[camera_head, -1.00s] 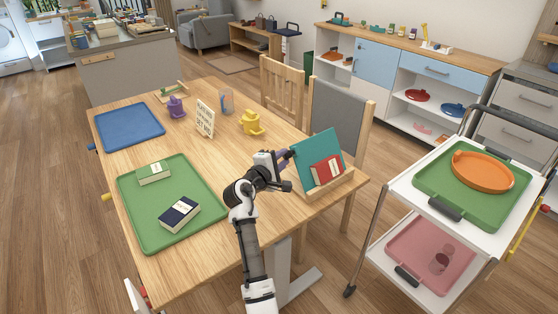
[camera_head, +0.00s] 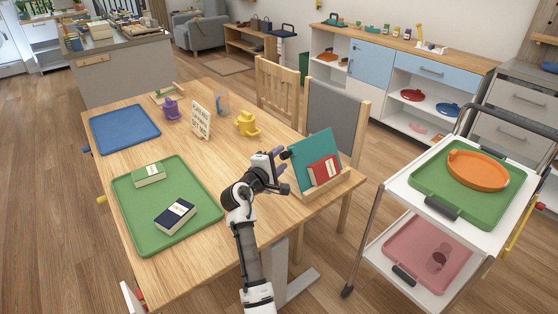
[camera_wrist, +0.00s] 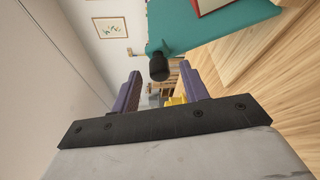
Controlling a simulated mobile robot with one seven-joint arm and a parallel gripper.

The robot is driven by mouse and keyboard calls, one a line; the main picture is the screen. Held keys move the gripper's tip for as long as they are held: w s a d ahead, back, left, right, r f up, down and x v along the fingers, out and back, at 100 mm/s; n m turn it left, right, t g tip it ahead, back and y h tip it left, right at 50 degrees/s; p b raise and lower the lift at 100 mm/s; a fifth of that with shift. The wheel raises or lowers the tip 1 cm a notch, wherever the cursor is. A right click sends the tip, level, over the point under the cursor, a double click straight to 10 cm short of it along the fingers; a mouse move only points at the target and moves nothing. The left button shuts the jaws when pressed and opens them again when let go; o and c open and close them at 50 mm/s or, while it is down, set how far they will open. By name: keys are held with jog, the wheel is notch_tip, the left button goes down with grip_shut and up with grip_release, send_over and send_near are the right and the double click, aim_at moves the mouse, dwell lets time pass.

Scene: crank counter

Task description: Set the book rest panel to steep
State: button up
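The book rest stands at the right end of the wooden table, with a teal panel (camera_head: 308,151) leaning back above a wooden ledge (camera_head: 322,193). A red book (camera_head: 324,170) rests against the panel. The teal panel also shows at the top of the wrist view (camera_wrist: 205,28), with a black knob (camera_wrist: 158,68) at its side edge. My gripper (camera_head: 280,155) is beside the panel's left edge. In the wrist view its purple fingers (camera_wrist: 160,75) are apart, and the knob appears between their tips. Whether they touch the knob I cannot tell.
A green tray (camera_head: 150,228) with two books and a blue tray (camera_head: 124,128) lie on the left of the table. A sign (camera_head: 200,118), a yellow pot (camera_head: 247,124) and a purple pot (camera_head: 171,109) stand farther back. A trolley (camera_head: 398,190) stands to the right.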

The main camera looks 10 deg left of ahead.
jog(key=b+v, duration=0.2)
jog(key=v, duration=1.2)
jog(key=shift+b, duration=0.35)
jog(key=shift+w, duration=0.1)
